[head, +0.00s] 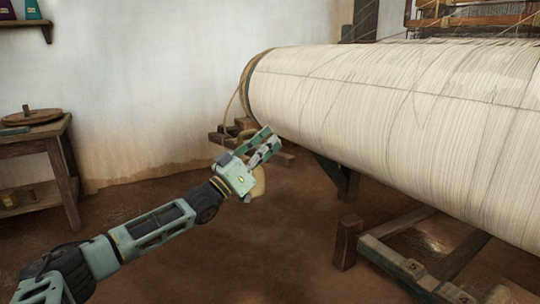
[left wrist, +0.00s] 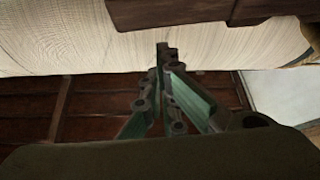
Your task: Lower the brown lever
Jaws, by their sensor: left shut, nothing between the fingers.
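My left gripper (head: 268,144) reaches in from the left, near the left end of the large white warp roll. Its fingers are shut and empty, and they also show in the left wrist view (left wrist: 165,52), pointing towards the roll. Brown wooden bars (head: 226,137) lie just behind the gripper, below the roll's end; one of them may be the brown lever, but I cannot tell which. A dark brown wooden piece (left wrist: 180,10) crosses the top of the left wrist view, beyond the fingertips. I cannot tell whether the fingers touch any wood. My right gripper is not in view.
The warp roll (head: 400,105) fills the right side, with a rope (head: 240,100) at its left end. A tan rounded object (head: 258,182) hangs behind my gripper. A low wooden frame (head: 405,268) stands at lower right. A wooden table (head: 40,140) stands left. Floor between is clear.

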